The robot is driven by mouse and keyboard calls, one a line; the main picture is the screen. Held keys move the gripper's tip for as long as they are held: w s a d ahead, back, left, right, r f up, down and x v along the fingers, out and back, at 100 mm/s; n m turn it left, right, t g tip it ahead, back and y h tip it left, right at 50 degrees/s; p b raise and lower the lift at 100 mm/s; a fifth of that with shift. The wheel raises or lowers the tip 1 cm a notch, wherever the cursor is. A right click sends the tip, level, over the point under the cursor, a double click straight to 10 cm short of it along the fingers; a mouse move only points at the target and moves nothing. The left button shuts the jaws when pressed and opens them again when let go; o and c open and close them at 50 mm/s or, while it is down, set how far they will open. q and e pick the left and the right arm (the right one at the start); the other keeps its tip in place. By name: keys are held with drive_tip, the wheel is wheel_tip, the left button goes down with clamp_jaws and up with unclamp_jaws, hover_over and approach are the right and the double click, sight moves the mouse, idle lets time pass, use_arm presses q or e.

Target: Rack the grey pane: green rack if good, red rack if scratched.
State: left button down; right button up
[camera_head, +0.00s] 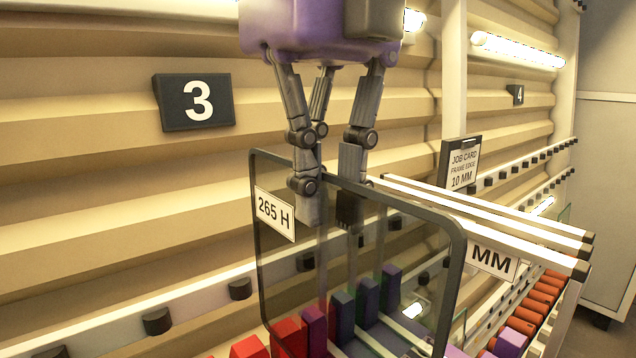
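The grey pane (285,262) is a see-through sheet with a dark rounded frame, upright and slightly angled, in the middle of the head view. A "265 H" label (274,213) shows at its upper left. My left gripper (330,208) reaches down from above and is shut on the pane's top edge, one finger in front and another seen through the glass. I cannot make out a scratch; a bright spot shows through the lower right. Red and purple blocks (316,330) show at the bottom, partly through the pane. I cannot tell a green rack. My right gripper is not in view.
White rails (490,222) with dark ends run close at the right of the pane, with an "MM" card (493,262) partly hidden. A job card (462,167) reading "FRAME EDGE 10 MM" stands behind. Orange-red rollers (535,300) line the lower right. A ribbed wall carries sign 3 (194,101).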

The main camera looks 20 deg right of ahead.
sight(318, 292)
use_arm(q)
drive_tip(key=shift+f, duration=4.85)
drive_tip(key=c, duration=1.9)
unclamp_jaws()
drive_tip(key=shift+o, duration=0.2)
drive_tip(key=shift+f, duration=0.1)
wheel_tip(318, 292, up, 12)
drive_tip(key=shift+r, duration=0.1)
